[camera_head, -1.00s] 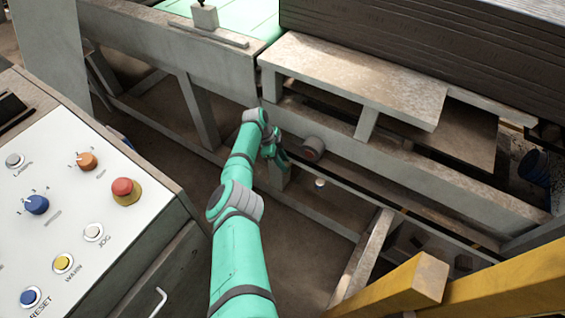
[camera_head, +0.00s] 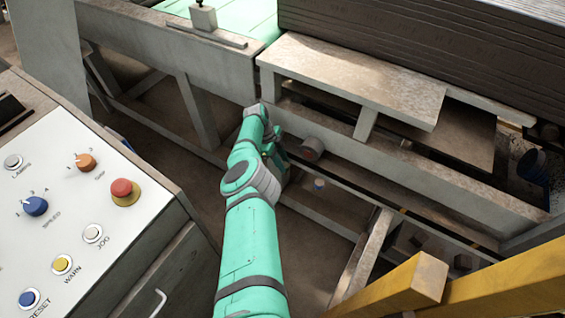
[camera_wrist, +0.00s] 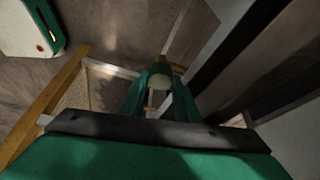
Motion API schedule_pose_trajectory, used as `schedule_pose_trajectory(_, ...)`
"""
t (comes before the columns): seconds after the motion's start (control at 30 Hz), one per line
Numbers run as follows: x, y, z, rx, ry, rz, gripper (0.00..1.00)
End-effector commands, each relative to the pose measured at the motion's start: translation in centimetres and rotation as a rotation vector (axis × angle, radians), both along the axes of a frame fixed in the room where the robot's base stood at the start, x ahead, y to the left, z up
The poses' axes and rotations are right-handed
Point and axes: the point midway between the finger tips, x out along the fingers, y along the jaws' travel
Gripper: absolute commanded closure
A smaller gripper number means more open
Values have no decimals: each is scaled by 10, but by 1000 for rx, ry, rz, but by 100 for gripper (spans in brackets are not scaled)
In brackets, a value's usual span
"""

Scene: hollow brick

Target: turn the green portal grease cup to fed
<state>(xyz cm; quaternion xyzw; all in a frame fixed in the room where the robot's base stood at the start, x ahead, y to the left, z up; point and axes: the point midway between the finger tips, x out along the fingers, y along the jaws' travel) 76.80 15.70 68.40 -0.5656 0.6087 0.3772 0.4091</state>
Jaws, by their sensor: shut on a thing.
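My gripper (camera_wrist: 158,104) shows in the wrist view, its two teal fingers closed in on a small part with a pale, rounded face. I take this to be the green portal grease cup (camera_wrist: 160,80); dark green shows just beyond it. The fingers hide its sides, and I cannot read its marks or its turned position. In the head view my arm reaches to the front of the grey machine frame. There my wrist and forearm cover most of the gripper and the cup.
A small white-topped part (camera_head: 319,184) lies lower. A control panel (camera_head: 70,200) stands at left, a yellow beam (camera_head: 480,275) at lower right.

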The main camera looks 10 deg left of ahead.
Motion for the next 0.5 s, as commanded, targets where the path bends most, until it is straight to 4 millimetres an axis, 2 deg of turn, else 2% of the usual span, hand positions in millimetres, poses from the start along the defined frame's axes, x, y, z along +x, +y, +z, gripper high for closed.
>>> schedule_pose_trajectory(0.03, -1, -5, 1, -8, 4, -6, 94)
schedule_pose_trajectory(0.33, -1, -5, 0, -9, 6, -6, 94)
schedule_pose_trajectory(0.37, -1, -5, 0, -9, 6, -6, 69)
schedule_pose_trajectory(0.4, -1, -5, 0, -8, 5, -6, 59)
schedule_pose_trajectory(0.43, -1, -5, 0, -8, 5, -6, 53)
schedule_pose_trajectory(0.5, -1, -4, 0, -6, 4, -5, 53)
